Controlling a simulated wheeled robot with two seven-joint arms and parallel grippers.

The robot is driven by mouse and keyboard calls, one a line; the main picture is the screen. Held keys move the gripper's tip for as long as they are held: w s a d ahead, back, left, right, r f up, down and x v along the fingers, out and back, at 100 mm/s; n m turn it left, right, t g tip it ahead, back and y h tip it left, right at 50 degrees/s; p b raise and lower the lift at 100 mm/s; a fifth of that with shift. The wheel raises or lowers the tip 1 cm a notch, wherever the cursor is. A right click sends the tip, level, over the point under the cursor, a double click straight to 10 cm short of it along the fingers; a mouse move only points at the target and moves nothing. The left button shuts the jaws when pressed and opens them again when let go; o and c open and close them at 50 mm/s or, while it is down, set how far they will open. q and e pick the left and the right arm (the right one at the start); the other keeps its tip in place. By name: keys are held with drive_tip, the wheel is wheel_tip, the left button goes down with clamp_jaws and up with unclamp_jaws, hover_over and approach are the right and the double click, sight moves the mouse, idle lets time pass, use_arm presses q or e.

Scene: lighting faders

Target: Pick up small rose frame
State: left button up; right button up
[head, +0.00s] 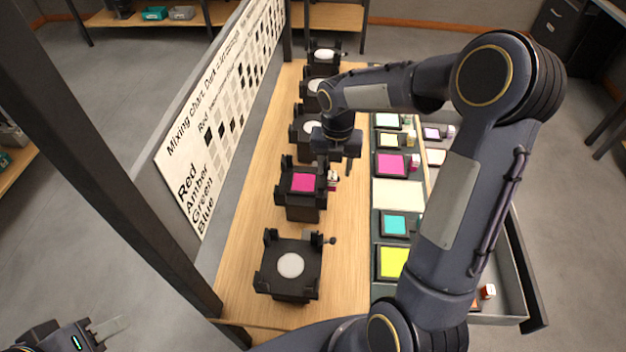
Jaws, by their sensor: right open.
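A magenta-pink square (303,182) sits in a black holder on the wooden bench. A framed magenta square (390,164) lies in the tray to the right, and a smaller pale pink one (436,157) lies further right, partly behind my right arm. I cannot tell for sure which of these is the small rose frame. My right gripper (336,170) points down, open, just beyond and right of the magenta holder. A small red-and-white piece (333,181) shows right below it; contact is unclear. My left gripper (100,332) is partly cut off at bottom left, away from the bench.
Several black holders with white discs line the bench, the nearest (290,265) at the front. The tray (515,250) also holds yellow (392,262) and teal (394,224) frames. A sign panel (210,150) stands along the left, with a dark post (110,170) nearer.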

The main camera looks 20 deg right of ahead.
sight(332, 175)
drive_tip(key=shift+w+a+f, duration=0.1)
drive_tip(key=shift+a+f, duration=0.05)
drive_tip(key=shift+f, duration=1.65)
clamp_jaws()
drive_tip(key=shift+r, duration=0.1)
drive_tip(key=shift+r, duration=0.55)
drive_tip(key=shift+d+r, duration=0.2)
drive_tip(key=shift+r, duration=1)
drive_tip(key=s+d+r+b, duration=0.1)
drive_tip(key=s+d+r, duration=0.6)
drive_tip(key=s+r, duration=0.2)
drive_tip(key=s, duration=0.2)
drive_tip(key=shift+s+d+r+b, duration=0.15)
drive_tip(key=shift+s+r+b, duration=0.05)
drive_tip(key=shift+s+b, duration=0.2)
